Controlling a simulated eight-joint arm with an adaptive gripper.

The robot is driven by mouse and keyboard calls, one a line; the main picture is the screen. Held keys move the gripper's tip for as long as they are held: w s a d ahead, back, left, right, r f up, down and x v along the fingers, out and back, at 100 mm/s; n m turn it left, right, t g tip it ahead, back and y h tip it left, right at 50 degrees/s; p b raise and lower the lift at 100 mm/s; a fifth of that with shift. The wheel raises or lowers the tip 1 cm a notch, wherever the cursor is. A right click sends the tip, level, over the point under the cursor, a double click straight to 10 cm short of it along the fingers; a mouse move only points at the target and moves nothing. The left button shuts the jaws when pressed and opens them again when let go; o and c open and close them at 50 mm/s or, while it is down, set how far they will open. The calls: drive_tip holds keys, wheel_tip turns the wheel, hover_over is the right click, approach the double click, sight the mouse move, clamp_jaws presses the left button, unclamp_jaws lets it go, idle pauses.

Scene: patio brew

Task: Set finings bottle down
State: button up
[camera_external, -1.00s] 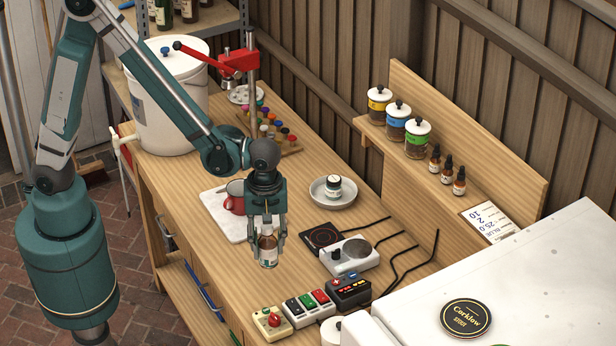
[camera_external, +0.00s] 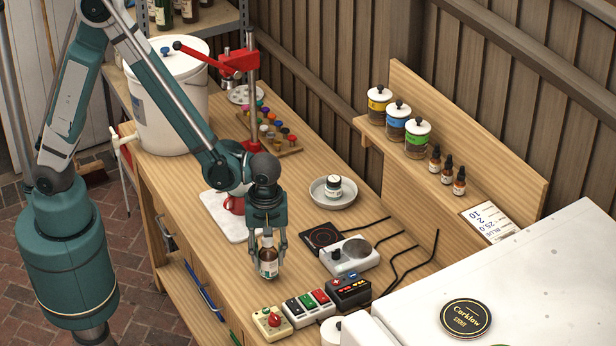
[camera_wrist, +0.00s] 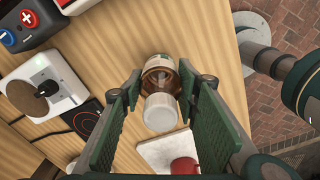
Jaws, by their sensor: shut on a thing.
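The finings bottle (camera_external: 268,262) is small, with brown glass and a pale label. In the external view it is upright between the fingers of my gripper (camera_external: 268,256), at or just above the wooden bench (camera_external: 232,272); I cannot tell whether its base touches. In the wrist view I look down on its white cap (camera_wrist: 161,112) and brown shoulder, between the green finger pads of my gripper (camera_wrist: 160,100). My gripper is shut on the bottle. The fingers hide part of its sides.
A white board (camera_external: 228,222) with a red mug (camera_external: 235,204) lies behind the gripper. A metal bowl (camera_external: 333,196) holds a small jar. Bare bench lies left of the bottle.

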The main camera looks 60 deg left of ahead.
drive_tip(key=shift+f, duration=0.5)
drive_tip(key=shift+f, duration=0.25)
drive_tip(key=o, duration=1)
drive_tip(key=shift+r, duration=0.1)
drive_tip(key=shift+r, duration=0.2)
drive_tip(key=shift+r, duration=5.95)
